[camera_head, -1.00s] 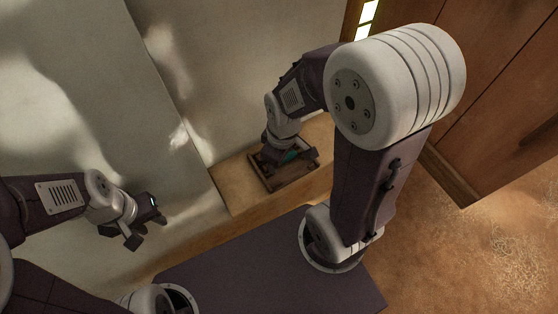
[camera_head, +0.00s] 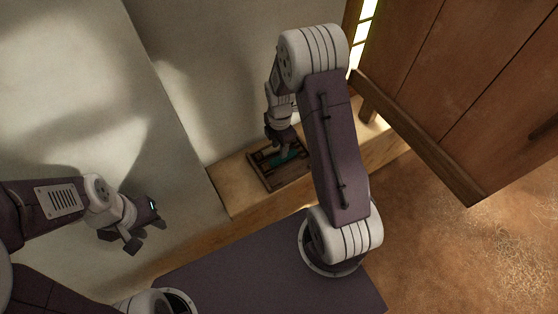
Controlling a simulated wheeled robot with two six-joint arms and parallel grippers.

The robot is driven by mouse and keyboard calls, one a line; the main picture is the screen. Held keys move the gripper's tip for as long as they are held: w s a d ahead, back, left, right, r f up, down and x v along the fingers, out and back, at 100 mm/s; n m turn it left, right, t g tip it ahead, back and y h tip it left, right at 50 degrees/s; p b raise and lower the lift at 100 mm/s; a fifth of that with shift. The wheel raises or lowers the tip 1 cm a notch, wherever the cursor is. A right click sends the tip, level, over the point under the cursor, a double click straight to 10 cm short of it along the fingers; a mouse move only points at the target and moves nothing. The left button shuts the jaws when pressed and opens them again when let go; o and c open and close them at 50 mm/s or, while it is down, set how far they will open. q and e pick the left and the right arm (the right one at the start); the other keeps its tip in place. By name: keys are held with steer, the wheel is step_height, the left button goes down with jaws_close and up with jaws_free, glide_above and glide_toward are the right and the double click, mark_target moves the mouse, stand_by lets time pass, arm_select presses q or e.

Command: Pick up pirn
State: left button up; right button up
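A shallow dark wooden tray (camera_head: 270,181) sits on the wooden ledge by the wall. Inside it a teal piece (camera_head: 292,157) shows, which looks like the pirn's wound yarn; the rest of it is hidden. My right gripper (camera_head: 287,150) points down into the tray at the teal piece. Its fingers are dark and small, and I cannot tell whether they are closed on anything. My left gripper (camera_head: 147,234) hangs at the left, away from the tray, with its fingers apart and nothing between them.
The wooden ledge (camera_head: 230,192) runs along the pale wall (camera_head: 200,60), with bare room left of the tray. A large brown wooden panel (camera_head: 440,90) stands at the upper right. Earthen floor (camera_head: 450,240) lies below it.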

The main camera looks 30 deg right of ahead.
mark_target(279, 158)
steer(key=shift+w+f, duration=0.15)
steer(key=shift+f, duration=0.5)
steer(key=f, duration=0.4)
steer(key=shift+s+a+f, duration=0.15)
steer(key=shift+s+f, duration=0.1)
steer(key=shift+f, duration=0.1)
steer(key=shift+w+f, duration=0.1)
steer(key=shift+f, duration=0.15)
jaws_close()
